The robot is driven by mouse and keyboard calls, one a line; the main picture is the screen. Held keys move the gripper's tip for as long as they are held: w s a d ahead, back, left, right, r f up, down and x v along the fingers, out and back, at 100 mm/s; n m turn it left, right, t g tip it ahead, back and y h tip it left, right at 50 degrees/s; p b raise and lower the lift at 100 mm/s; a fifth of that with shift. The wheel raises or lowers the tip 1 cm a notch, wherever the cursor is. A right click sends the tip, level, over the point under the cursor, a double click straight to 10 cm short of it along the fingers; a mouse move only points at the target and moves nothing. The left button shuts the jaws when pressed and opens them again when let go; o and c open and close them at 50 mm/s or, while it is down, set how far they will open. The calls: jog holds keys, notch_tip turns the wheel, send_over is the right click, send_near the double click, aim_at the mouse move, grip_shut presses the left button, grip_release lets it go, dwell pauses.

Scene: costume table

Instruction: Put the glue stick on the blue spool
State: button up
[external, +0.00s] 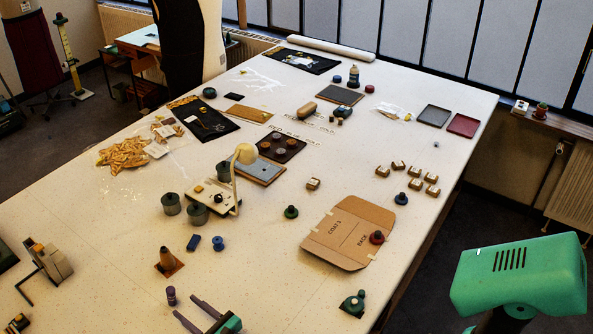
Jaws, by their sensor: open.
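A small purple cylinder, which looks like the glue stick (171,295), stands upright near the front of the white table. A blue spool (218,243) stands farther back and to its right, with nothing on it that I can see. My gripper (184,306) enters from the bottom edge, its two dark fingers spread apart and pointing up and left. The fingertips are just right of the purple cylinder, with nothing seen between them. I cannot tell their height above the table.
A blue block (193,243) lies left of the spool. Grey cans (198,214) and a lamp (237,180) stand farther back. A green object (353,304) and flat cardboard (348,233) lie right.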

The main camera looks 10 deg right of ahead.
jog(key=shift+w+d, duration=0.1)
jog(key=shift+w+d, duration=0.2)
jog(key=w+m+t+h, duration=0.1)
jog(key=w+d+m+t+h, duration=0.1)
jog(key=h, duration=0.1)
jog(key=shift+w+d+m, duration=0.15)
jog(key=shift+w+m, duration=0.15)
jog(key=shift+w+m+t+h+b, duration=0.1)
jog(key=shift+m+t+h+b, duration=0.3)
jog(key=shift+t+h, duration=0.1)
jog(key=shift+m+h, duration=0.4)
jog(key=shift+h, duration=0.1)
jog(key=shift+m+h, duration=0.3)
jog(key=shift+m, duration=0.1)
jog(key=s+a+b, duration=0.1)
jog(key=s, duration=0.1)
jog(key=s+a+b, duration=0.1)
jog(key=s+a, duration=0.1)
jog(key=shift+s+a, duration=0.15)
jog(key=shift+s, duration=0.25)
jog(key=shift+s+a+r+b, duration=0.1)
jog(key=shift+s+b, duration=0.2)
jog(key=shift+s, duration=0.05)
jog(key=shift+w, duration=0.1)
